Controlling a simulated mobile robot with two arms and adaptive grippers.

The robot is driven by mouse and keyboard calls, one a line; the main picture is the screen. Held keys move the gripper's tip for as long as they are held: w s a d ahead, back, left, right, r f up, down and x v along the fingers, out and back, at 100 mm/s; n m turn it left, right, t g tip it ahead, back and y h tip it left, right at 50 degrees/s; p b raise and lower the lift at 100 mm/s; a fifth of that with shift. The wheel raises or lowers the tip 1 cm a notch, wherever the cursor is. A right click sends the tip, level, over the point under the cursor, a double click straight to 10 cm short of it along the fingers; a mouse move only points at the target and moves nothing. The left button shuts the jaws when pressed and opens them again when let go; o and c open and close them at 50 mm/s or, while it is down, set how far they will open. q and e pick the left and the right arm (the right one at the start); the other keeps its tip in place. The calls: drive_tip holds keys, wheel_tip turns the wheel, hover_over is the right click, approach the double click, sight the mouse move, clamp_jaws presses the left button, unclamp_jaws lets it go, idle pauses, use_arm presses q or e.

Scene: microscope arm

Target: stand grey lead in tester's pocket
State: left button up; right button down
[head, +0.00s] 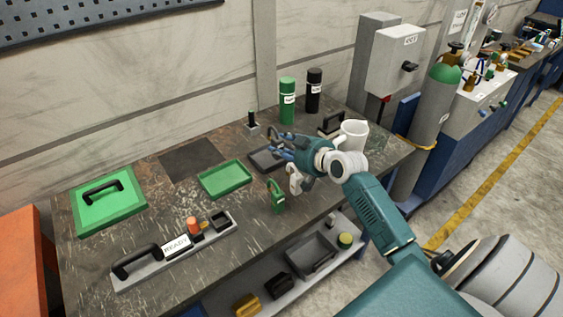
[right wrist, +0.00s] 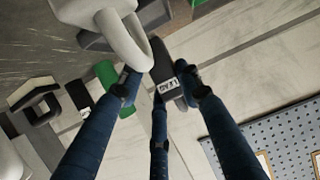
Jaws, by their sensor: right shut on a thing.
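My right gripper (head: 279,147) is shut on the grey lead, a dark grey piece with a white LEAD label, seen between the fingers in the right wrist view (right wrist: 166,68). It is held over the back right of the bench; in the head view the fingers partly hide it. A long grey unit with a READY label (head: 176,246) lies at the bench front, with a black handle, an orange knob and a dark square socket (head: 219,220). I cannot tell for sure that this is the tester. My left gripper is not in view.
A green tray (head: 225,179), a green case (head: 107,205), and a small green padlock-like piece (head: 277,198) are on the bench (head: 150,215). Green (head: 287,101) and black (head: 314,91) cans stand behind; a white mug (head: 354,134) stands right. A lower shelf holds several items.

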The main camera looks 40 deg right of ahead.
drive_tip(key=shift+f, duration=3.45)
drive_tip(key=shift+f, duration=0.1)
drive_tip(key=c, duration=1.2)
unclamp_jaws()
